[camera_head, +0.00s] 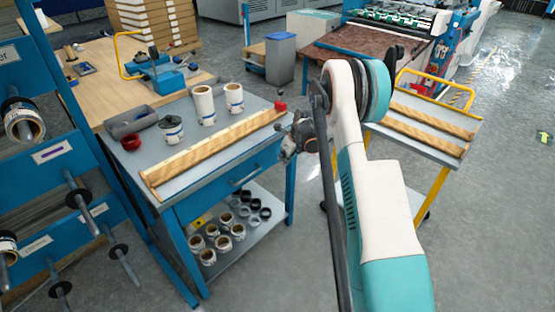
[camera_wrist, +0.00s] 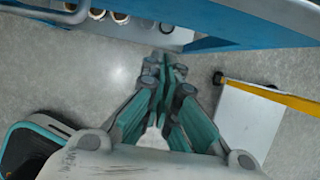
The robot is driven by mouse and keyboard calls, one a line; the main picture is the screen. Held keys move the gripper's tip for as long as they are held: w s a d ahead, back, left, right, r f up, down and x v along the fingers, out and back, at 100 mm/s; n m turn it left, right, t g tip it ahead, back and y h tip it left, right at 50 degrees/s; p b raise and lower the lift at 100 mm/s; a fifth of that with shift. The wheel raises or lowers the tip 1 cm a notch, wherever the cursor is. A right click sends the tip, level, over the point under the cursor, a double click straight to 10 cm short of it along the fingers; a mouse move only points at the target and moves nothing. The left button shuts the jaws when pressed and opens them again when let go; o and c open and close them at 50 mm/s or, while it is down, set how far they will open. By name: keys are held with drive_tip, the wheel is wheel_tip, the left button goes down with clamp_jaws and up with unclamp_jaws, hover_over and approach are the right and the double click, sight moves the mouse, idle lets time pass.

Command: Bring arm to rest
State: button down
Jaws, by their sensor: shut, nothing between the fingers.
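My arm reaches forward from the bottom right in the head view, folded at its top joint. My gripper (camera_head: 291,140) is small there, in front of the right edge of the blue workbench (camera_head: 237,177), and partly hidden by my arm. In the wrist view my gripper (camera_wrist: 165,62) points at the grey floor, with its fingers together and nothing between them. The bench edge shows at the top of that view. I cannot tell from the head view how far the gripper is from the bench.
A yellow-handled cart (camera_head: 424,123) stands right of my arm. A blue rack (camera_head: 50,150) is at left. Floor (camera_head: 490,220) is clear at right.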

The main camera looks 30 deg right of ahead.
drive_tip(key=p+v, duration=0.3)
drive_tip(key=v, duration=0.6)
drive_tip(key=shift+w, duration=0.2)
